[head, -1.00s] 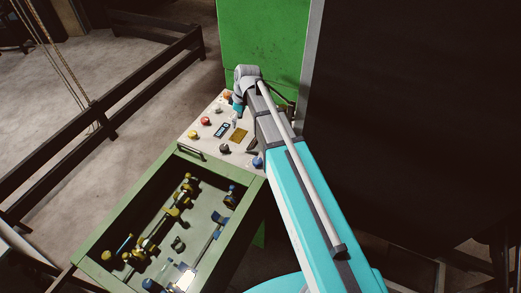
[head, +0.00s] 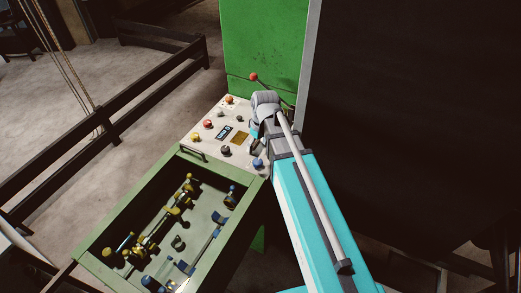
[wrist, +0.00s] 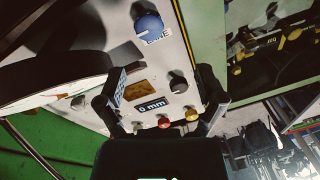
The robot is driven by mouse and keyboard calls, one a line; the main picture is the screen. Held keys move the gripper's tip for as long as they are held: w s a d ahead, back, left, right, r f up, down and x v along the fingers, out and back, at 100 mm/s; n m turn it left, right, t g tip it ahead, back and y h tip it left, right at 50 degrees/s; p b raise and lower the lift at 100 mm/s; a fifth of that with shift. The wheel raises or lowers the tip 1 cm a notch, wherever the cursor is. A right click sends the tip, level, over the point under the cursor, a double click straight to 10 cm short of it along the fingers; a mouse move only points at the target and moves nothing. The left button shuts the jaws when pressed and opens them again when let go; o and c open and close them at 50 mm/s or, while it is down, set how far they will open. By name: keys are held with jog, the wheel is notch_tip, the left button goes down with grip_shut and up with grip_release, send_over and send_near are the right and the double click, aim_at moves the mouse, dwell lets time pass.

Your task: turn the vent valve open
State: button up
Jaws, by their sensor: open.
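I cannot tell for sure which part is the vent valve. In the head view, the green open-topped tray (head: 110,240) holds brass fittings (head: 173,213) and parts with blue ends (head: 231,197). The sloped control panel (head: 212,107) behind it carries a blue knob (head: 258,165) and a dark knob (head: 225,151). The wrist view shows the blue knob (wrist: 149,26) with a partly readable label beside it, and the dark knob (wrist: 178,82). My gripper (wrist: 160,100) is open and empty over the panel, its dark fingers spread wide. In the head view my arm hides it.
The panel also has a small display (head: 223,132), a brass-coloured plate (head: 240,138), a red button (head: 207,124) and a yellow button (head: 194,137). A red-balled lever (head: 253,77) stands before the green cabinet (head: 262,40). A dark railing (head: 110,110) runs at left.

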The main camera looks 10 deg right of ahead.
jog(key=shift+s+d+m, duration=0.15)
jog(key=shift+s+m, duration=0.15)
jog(key=shift+s, duration=0.2)
jog(key=s+d+f+m+h+b, duration=0.1)
jog(key=s+d+m, duration=0.4)
jog(key=s, duration=0.3)
jog(key=shift+s+f+m+h, duration=0.2)
jog(key=shift+s+m+h, duration=0.15)
jog(key=shift+m, duration=0.15)
dwell(1.0)
